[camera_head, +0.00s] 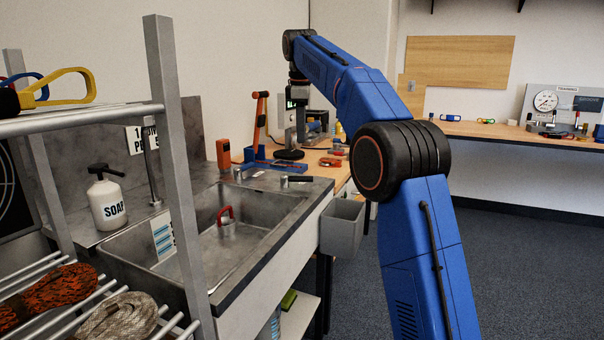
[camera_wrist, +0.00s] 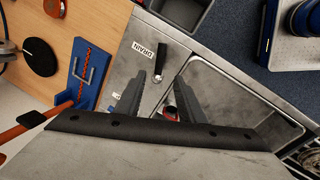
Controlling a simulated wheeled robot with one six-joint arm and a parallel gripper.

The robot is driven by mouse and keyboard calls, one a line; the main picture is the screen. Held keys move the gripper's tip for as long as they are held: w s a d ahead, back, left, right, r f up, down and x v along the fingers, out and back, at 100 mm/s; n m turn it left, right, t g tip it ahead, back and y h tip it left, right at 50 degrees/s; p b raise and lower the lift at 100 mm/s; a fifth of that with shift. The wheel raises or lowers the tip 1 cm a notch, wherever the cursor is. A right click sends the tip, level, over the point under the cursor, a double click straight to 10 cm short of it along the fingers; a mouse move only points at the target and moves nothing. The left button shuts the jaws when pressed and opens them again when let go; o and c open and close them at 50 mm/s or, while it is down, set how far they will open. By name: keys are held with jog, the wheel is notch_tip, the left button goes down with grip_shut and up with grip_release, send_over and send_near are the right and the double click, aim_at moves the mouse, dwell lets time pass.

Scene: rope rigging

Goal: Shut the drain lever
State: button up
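The drain lever shows in the wrist view as a black handle (camera_wrist: 162,50) on a small silver pivot, beside a white DRAIN label (camera_wrist: 143,50) on the grey counter. In the head view the lever (camera_head: 298,179) is small, on the counter at the sink's far right corner. My gripper (camera_wrist: 160,76) is open, its two dark fingers apart and pointing toward the counter around the lever's pivot in the picture. I see nothing between the fingers; whether they touch the lever cannot be told. In the head view the gripper hangs above the counter area, its fingers hard to make out.
The steel sink (camera_head: 262,240) holds a red shackle-like piece (camera_head: 225,213). A grey bin (camera_head: 342,226) hangs at the counter's front. A black round stand base (camera_wrist: 40,58) and a blue fixture (camera_wrist: 88,75) occupy the wooden bench. A metal rack (camera_head: 172,150) stands in the left foreground.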

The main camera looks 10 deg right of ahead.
aim_at(302, 177)
jog(key=w+f, duration=0.1)
jog(key=f, duration=0.4)
jog(key=w+f, duration=0.1)
jog(key=f, duration=0.4)
jog(key=d+f, duration=0.1)
jog(key=f, duration=0.4)
jog(key=shift+w+f, duration=0.15)
jog(key=shift+w, duration=0.25)
grip_shut()
